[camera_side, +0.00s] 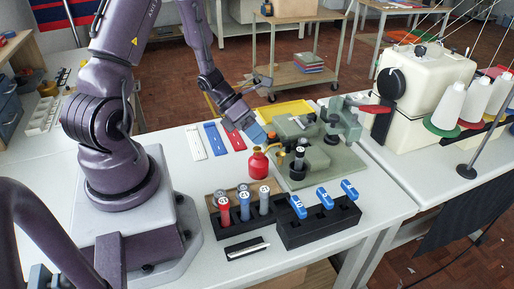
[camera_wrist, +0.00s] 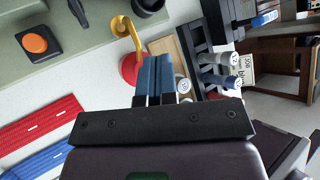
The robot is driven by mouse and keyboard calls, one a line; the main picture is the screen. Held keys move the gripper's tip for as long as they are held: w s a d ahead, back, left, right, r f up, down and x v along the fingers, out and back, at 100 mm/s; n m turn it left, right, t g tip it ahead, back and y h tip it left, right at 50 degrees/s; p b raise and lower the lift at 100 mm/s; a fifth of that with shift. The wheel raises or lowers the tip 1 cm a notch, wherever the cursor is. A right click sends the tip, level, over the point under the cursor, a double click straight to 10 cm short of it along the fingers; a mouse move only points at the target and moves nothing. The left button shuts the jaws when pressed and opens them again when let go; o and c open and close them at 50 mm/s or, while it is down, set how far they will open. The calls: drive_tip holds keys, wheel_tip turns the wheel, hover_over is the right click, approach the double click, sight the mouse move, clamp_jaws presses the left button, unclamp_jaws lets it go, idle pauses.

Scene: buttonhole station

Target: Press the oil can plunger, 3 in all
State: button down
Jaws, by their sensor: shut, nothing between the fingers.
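The oil can (camera_side: 258,164) is a small red can with a yellow spout, standing upright on the white table, left of the green machine base. In the wrist view the red can (camera_wrist: 129,68) is partly hidden behind my fingers, and its yellow spout (camera_wrist: 124,28) curves up beside them. My gripper (camera_side: 260,138) is just above the can in the side view, its blue fingertips pointing down. In the wrist view the fingers (camera_wrist: 153,62) are shut together with nothing between them. I cannot tell whether the fingertips touch the plunger, which I cannot make out.
The green buttonhole machine (camera_side: 345,160) stands right of the can. An orange button (camera_wrist: 35,43) on a black box shows in the wrist view. Black racks (camera_side: 325,222) with numbered and blue pieces lie in front. White, blue and red strips (camera_side: 233,137) lie behind left.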

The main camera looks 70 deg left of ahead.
drive_tip(key=shift+r, duration=0.25)
drive_tip(key=shift+r, duration=2.55)
